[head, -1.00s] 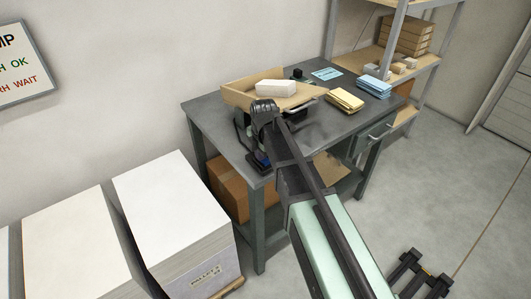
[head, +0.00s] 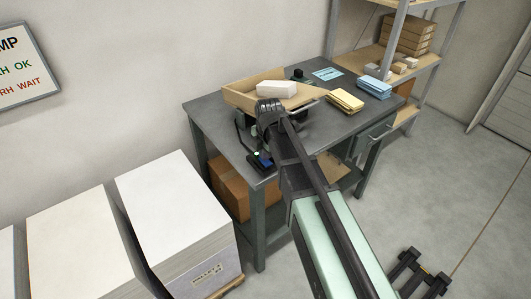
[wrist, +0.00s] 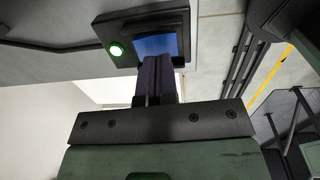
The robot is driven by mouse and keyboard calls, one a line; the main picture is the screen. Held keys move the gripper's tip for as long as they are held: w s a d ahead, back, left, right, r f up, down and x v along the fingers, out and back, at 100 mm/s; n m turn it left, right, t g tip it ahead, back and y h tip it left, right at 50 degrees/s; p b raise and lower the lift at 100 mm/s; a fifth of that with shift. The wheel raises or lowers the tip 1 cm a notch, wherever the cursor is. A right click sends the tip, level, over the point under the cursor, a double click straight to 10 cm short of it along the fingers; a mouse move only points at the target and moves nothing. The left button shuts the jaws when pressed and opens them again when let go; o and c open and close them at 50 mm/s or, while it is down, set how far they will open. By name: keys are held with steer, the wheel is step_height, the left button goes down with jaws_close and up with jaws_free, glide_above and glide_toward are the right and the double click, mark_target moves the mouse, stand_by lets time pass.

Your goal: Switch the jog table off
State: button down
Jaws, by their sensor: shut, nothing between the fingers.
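The jog table (head: 240,98) is a shallow wooden tray on the grey bench, with a white paper stack (head: 277,88) in it. A small black control box (head: 266,165) sits at the bench's front left corner. My gripper (wrist: 158,60) is shut and empty. Its tips overlap the screen's lower edge, right of the green button; whether they touch cannot be told. In the head view my arm hides the fingers.
Yellow (head: 345,101) and blue (head: 374,86) stacks lie on the bench's right side. A cardboard box (head: 230,187) stands beneath. Tall white paper stacks (head: 165,205) stand left of the bench. A shelf (head: 395,60) stands behind at right. The floor at right is mostly clear.

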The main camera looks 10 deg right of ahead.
mark_target(266, 162)
step_height(266, 162, up, 12)
steer(key=s+p, duration=0.1)
steer(key=p, duration=1)
steer(key=shift+s+d, duration=0.15)
steer(key=shift+d, duration=0.2)
steer(key=shift+r, duration=0.1)
steer(key=shift+w+a, duration=0.35)
steer(key=shift+w, duration=0.3)
steer(key=f+b, duration=0.4)
steer(key=w+f+b, duration=0.1)
steer(key=f+b, duration=0.9)
steer(key=shift+w+a, duration=0.25)
steer(key=shift+a, duration=0.1)
